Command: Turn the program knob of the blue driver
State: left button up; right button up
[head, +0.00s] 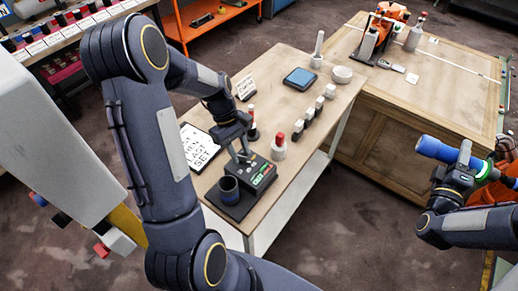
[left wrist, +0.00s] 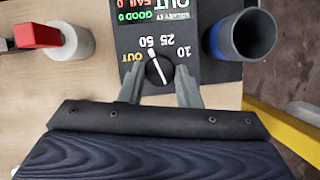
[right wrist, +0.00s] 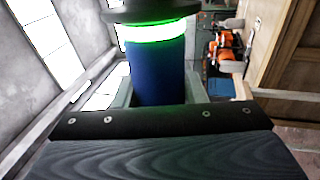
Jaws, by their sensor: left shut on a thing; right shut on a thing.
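A black tester box (head: 236,207) with coloured labels and a dark blue-rimmed cup (head: 228,189) stands on the near table. In the left wrist view, its round black knob (left wrist: 160,70) has a white pointer, directed about at the 50 among the marks OUT, 50, 25 and 10. My left gripper (head: 243,157) has its fingers on both sides of this knob, shut on it. My right gripper (head: 462,170) is shut on the blue driver (head: 434,149), held in the air at the right. The driver's blue body (right wrist: 157,70) carries a glowing green ring.
A red-topped white container (head: 279,147) stands close right of the tester box. A printed card (head: 199,147), several small blocks and a blue-screened tablet (head: 300,78) share the table. A wooden bench (head: 396,110) stands behind, right.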

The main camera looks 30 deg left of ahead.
pick_arm(q)
jog(key=o, duration=1)
jog(key=shift+c, duration=0.2)
jog(key=v, duration=1.2)
jog(key=shift+b, duration=0.45)
